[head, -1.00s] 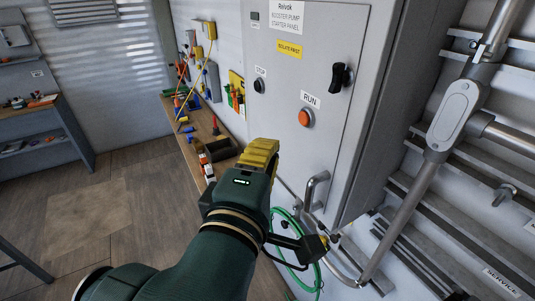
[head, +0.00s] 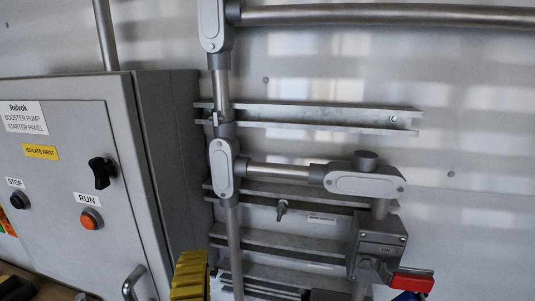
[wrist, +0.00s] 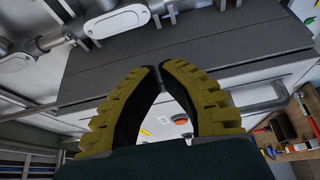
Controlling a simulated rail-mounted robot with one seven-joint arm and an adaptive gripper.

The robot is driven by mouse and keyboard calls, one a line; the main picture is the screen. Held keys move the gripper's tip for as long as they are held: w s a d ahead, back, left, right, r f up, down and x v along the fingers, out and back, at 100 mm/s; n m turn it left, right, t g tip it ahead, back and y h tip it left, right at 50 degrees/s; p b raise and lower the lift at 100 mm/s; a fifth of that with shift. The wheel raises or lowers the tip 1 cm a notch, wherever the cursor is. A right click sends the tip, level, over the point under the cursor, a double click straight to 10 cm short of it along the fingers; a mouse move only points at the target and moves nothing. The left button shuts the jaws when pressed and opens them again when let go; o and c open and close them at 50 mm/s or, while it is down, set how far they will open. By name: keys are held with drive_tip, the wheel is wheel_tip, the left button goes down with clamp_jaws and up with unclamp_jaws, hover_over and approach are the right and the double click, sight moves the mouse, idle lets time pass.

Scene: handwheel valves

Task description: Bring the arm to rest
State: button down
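My gripper shows in the wrist view (wrist: 161,68) as two ribbed yellow fingers with dark inner pads. They curve in until their tips meet or nearly meet, with nothing held between them. The grey starter panel, with its orange RUN button, shows past the fingers. In the head view only a ribbed yellow part of my gripper (head: 190,275) shows at the bottom edge, in front of the panel's lower right. The rest of my arm is out of that view.
The starter panel (head: 165,170) stands at left, with a black rotary switch (head: 102,172) and a door handle (head: 133,281). Conduit pipes and brackets run along the wall. A red-handled switch box (head: 380,245) is at lower right. The wrist view shows a tool shelf (wrist: 295,150).

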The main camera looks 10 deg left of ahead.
drive_tip(key=s+d+r+m+t+h, duration=0.2)
drive_tip(key=d+m+t+h, duration=0.35)
drive_tip(key=d+m, duration=1.25)
wheel_tip(320, 180, up, 16)
drive_tip(key=s+d+m+h+p, duration=0.1)
drive_tip(key=m+p, duration=0.3)
drive_tip(key=p, duration=1)
drive_tip(key=shift+s+d, duration=0.55)
drive_tip(key=shift+s, duration=0.2)
